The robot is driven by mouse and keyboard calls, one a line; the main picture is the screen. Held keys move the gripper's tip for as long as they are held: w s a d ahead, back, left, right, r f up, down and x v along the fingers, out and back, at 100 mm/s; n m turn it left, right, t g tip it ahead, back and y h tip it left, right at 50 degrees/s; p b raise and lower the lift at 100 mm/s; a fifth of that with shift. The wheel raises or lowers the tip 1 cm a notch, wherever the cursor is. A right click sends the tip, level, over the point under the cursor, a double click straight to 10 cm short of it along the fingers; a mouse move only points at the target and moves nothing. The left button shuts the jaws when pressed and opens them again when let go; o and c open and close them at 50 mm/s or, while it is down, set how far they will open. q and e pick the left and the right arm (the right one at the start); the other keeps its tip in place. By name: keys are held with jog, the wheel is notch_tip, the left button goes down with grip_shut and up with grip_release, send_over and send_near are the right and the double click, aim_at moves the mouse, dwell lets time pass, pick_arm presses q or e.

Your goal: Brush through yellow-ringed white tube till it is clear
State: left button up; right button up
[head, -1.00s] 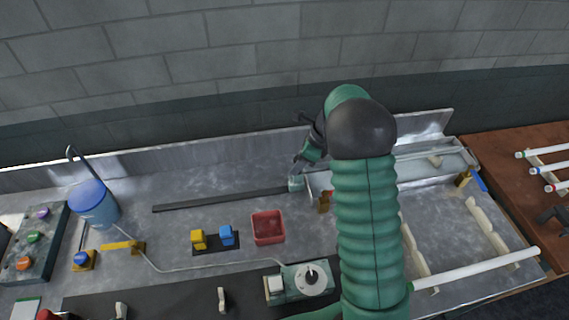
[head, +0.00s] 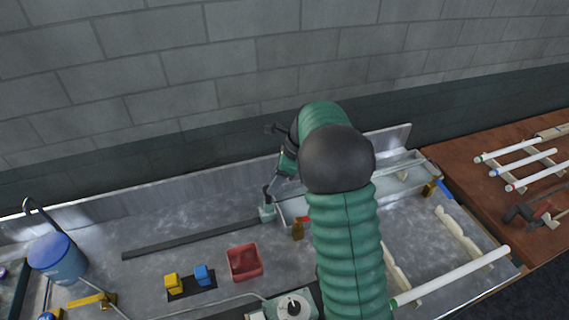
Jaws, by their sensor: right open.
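A white tube (head: 455,275) lies across pale notched supports at the lower right. A greenish band shows near its left end; I cannot make out a yellow ring on it. My right gripper (head: 267,208) is open, pointing down at the right end of a long dark strip (head: 190,239), beside the clear trough; I cannot tell whether it touches either. My arm hides part of the trough and bench. No brush can be made out for certain. My left gripper is out of view.
The clear trough (head: 400,178) runs along the back. A red bin (head: 244,262), yellow block (head: 172,283), blue block (head: 203,274) and blue bucket (head: 56,259) stand to the left. Ringed white tubes (head: 522,161) lie on a rack on the brown table (head: 450,150).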

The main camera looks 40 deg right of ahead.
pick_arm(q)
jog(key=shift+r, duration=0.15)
pick_arm(e)
jog(key=v, duration=1)
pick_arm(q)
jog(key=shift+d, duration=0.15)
pick_arm(e)
jog(key=s+a+f+n+h, duration=0.1)
jog(key=s+a+f+n, duration=0.2)
jog(key=a+f+n, duration=0.2)
jog(key=s+a+f+n, duration=0.4)
jog(key=a+n, duration=0.7)
jog(key=n, duration=0.3)
jog(key=s+a+f+n+g+h, duration=0.1)
jog(key=s+a+f+n, duration=0.3)
jog(key=a+f+n, duration=0.2)
jog(key=a+n, duration=0.2)
jog(key=n, duration=0.1)
jog(key=shift+a+f+n+h, duration=0.3)
jog(key=shift+f, duration=0.05)
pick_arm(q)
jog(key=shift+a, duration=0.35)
pick_arm(e)
jog(key=shift+a, duration=0.35)
